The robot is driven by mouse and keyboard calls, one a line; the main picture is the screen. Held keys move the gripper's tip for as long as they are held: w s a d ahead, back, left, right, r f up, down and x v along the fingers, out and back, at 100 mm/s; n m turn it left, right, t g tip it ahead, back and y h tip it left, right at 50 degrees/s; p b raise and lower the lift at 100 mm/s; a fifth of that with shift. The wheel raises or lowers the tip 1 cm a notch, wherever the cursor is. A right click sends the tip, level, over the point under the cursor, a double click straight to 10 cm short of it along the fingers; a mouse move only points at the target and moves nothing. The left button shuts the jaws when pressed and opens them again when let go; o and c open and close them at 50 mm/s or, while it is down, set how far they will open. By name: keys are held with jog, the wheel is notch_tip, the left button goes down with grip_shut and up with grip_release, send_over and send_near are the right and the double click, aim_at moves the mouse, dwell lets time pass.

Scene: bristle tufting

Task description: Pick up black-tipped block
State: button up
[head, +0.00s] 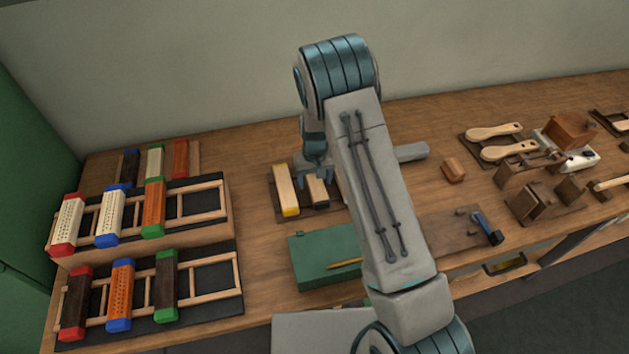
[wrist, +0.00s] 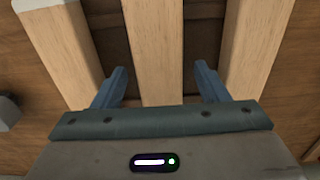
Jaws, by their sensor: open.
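The black-tipped block (head: 317,188) is pale wood with a dark end, lying on a dark brown tray (head: 277,207). My gripper (head: 316,181) is over its far part in the head view. In the wrist view, my open gripper (wrist: 160,84) has one blue finger on each side of a pale wooden block (wrist: 154,45), with gaps on both sides. That block's coloured end is out of this view. The yellow-tipped block (head: 286,188) lies to the left. Another pale block is largely hidden behind my arm at the right.
Neighbouring blocks flank the fingers in the wrist view, left (wrist: 62,40) and right (wrist: 257,45). A green box (head: 325,256) stands in front of the tray. Racks of coloured-tipped blocks (head: 155,205) are at left; brushes (head: 494,132) and wooden tools are at right.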

jog(key=shift+f, duration=0.1)
jog(key=c, duration=1.2)
jog(key=shift+o, duration=0.2)
